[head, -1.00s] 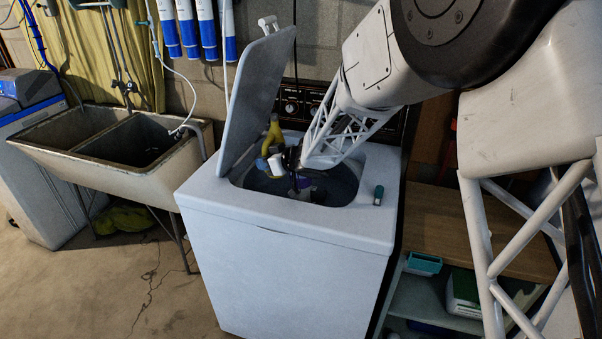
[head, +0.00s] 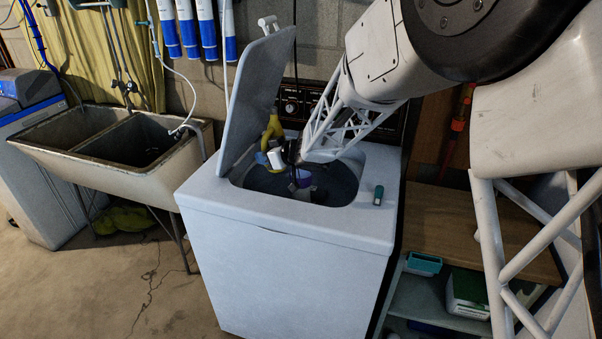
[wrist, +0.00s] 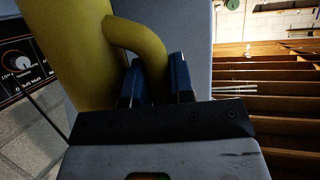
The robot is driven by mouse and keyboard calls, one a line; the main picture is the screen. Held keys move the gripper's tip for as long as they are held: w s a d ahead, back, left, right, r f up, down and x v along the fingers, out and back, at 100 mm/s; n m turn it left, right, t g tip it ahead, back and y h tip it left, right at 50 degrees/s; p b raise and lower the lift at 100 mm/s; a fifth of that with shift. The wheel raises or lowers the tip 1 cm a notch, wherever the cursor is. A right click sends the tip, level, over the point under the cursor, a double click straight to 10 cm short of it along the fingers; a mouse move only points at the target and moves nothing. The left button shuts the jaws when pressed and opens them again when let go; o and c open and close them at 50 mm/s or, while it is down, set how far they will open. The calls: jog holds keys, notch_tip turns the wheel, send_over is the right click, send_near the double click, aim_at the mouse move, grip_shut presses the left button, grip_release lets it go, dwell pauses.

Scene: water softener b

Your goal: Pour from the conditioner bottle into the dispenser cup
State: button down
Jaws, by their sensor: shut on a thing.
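The yellow conditioner bottle (head: 273,128) is over the washer's open tub, beside the raised lid. In the wrist view the bottle (wrist: 88,50) has a looped handle, and my gripper (wrist: 158,80) is shut on that handle with its blue fingers on either side. In the head view my gripper (head: 288,152) is just right of the bottle, and the bottle's lower part is partly covered. A small purple and white piece, seemingly the dispenser cup (head: 303,178), shows in the tub below my gripper. Its opening and contents are too small to tell.
The white washer (head: 285,270) has its lid (head: 255,110) raised on the left. A small teal-capped item (head: 378,195) lies on the washer's right rim. A double sink (head: 120,145) stands left, and a wooden shelf (head: 440,220) right.

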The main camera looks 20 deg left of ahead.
jog(key=shift+r, duration=1.5)
